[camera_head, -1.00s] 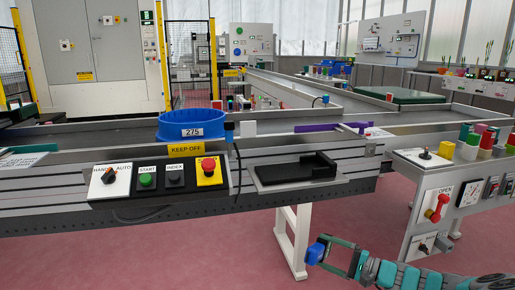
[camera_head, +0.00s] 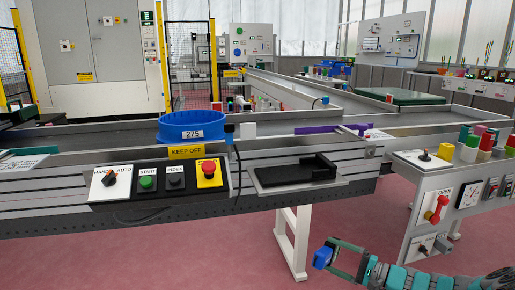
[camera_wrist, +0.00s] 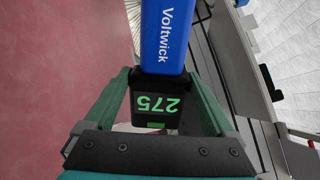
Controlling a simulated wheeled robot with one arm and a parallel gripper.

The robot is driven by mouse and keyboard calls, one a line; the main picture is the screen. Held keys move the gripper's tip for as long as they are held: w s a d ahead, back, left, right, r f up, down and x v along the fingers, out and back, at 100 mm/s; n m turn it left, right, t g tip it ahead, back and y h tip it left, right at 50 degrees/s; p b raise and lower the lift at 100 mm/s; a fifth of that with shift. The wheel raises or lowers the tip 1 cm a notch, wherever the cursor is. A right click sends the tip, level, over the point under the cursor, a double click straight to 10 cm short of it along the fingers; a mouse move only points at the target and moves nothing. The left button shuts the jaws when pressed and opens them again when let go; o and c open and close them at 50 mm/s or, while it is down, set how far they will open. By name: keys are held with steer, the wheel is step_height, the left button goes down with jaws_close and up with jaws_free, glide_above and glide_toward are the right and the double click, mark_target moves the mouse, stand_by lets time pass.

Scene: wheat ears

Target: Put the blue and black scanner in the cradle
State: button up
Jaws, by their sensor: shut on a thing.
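My gripper (camera_head: 331,257) is low at the bottom right of the head view, in front of the bench and over the red floor. It is shut on the blue and black scanner (camera_head: 321,257). In the wrist view the scanner's blue part (camera_wrist: 164,35) reads "Voltwick", and its black end shows "275" in green between my gripper's two green fingers (camera_wrist: 165,95). The cradle seems to be the black tray-like holder (camera_head: 283,178) on the bench's front ledge, up and left of my gripper. It looks empty, and the scanner is well apart from it.
Left of the holder is a control panel (camera_head: 158,192) with a knob and buttons. Behind it stand a blue round bin (camera_head: 192,125) marked 275 and a "KEEP OFF" sign (camera_head: 186,152). A purple item (camera_head: 318,129) lies behind the holder. A switch console (camera_head: 437,205) stands at right.

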steer(key=s+d+r+p, duration=0.1)
steer(key=s+r+p, duration=0.1)
steer(key=s+r, duration=0.4)
steer(key=shift+d, duration=0.15)
stand_by(0.4)
stand_by(0.3)
